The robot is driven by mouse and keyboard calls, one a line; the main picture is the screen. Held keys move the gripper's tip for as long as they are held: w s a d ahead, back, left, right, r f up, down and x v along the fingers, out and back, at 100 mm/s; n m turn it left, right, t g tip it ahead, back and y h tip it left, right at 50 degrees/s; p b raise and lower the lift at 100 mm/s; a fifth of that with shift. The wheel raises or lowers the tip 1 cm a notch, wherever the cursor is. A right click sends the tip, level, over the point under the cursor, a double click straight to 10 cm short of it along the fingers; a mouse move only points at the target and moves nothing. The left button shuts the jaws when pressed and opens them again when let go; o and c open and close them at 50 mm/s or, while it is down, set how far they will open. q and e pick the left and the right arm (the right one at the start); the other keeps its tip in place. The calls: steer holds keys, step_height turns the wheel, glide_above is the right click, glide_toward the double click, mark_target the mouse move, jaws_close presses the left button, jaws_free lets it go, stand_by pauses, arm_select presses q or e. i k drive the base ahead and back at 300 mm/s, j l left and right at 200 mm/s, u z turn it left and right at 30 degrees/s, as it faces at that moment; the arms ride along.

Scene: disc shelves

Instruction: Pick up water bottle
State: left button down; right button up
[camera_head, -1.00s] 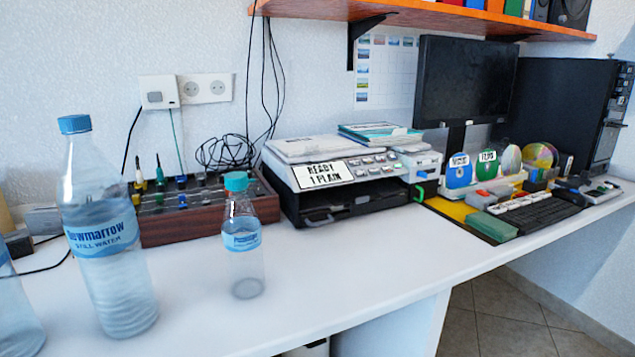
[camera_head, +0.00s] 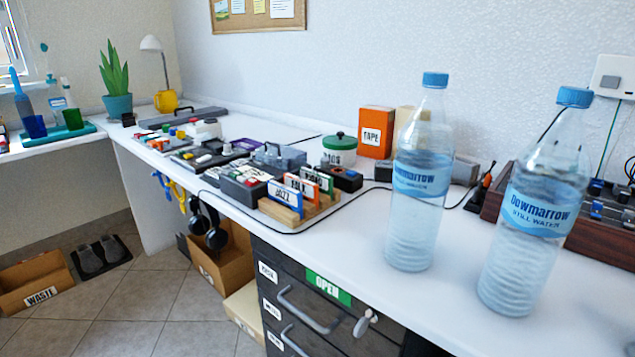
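Two large clear water bottles with blue caps and blue labels stand upright on the white desk in the head view. The left water bottle (camera_head: 419,185) is near the middle right. Neither of my grippers shows in this view.
The white desk (camera_head: 590,290) is bare in front of the bottles. An orange tape box (camera_head: 376,132) stands behind them. A wooden holder (camera_head: 302,211) with labelled cards is to the left. Drawers (camera_head: 318,305) are below. A dark wooden tray (camera_head: 610,213) is behind the right bottle.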

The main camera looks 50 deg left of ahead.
mark_target(427, 143)
steer(key=u, duration=0.85)
steer(key=j, duration=0.25)
steer(key=i+j+z, duration=0.1)
steer(key=j, duration=0.2)
